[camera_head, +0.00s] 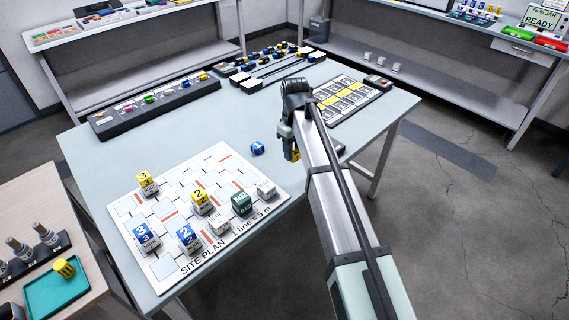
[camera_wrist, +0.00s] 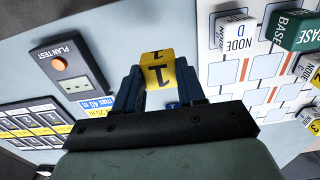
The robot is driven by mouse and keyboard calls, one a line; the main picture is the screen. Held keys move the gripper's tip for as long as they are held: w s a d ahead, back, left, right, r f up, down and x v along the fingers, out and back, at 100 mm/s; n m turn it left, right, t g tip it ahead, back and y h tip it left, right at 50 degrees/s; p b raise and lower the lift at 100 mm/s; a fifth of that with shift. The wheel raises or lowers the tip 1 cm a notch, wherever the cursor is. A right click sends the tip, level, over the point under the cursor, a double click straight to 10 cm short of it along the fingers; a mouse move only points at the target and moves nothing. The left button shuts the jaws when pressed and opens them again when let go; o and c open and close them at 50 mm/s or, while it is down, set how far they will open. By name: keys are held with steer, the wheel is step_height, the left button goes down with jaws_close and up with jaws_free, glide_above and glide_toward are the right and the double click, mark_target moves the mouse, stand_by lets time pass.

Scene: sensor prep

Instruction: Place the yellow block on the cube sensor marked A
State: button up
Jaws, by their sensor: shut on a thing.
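My gripper (camera_wrist: 160,85) is shut on a yellow block (camera_wrist: 158,70) marked 1, which sits between the dark blue fingers. In the head view, my gripper (camera_head: 291,150) is over the table right of the site plan, and only a sliver of the yellow block (camera_head: 295,154) shows past it. A bare white cube sensor (camera_head: 219,222) stands near the plan's front edge; its letter is too small to read. Another bare white cube (camera_head: 265,190) stands at the plan's right corner; the wrist view shows it as NODE D (camera_wrist: 232,32). I cannot make out which cube is marked A.
A green BASE cube (camera_head: 241,202) stands between the bare cubes. Cubes topped with blue blocks (camera_head: 187,233) and yellow blocks (camera_head: 200,196) stand on the site plan (camera_head: 213,163). A loose blue block (camera_head: 257,148) lies just left of my gripper.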

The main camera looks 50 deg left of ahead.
steer(key=shift+s+r, duration=0.1)
steer(key=shift+r, duration=0.35)
steer(key=s+a+r+n, duration=0.2)
steer(key=s+a, duration=0.3)
steer(key=s, duration=0.5)
step_height(320, 180, up, 3)
steer(key=m, duration=0.2)
glide_above(218, 219)
steer(key=shift+f, duration=4.75)
steer(key=shift+f, duration=0.1)
steer(key=o, duration=1)
steer(key=shift+o, duration=0.2)
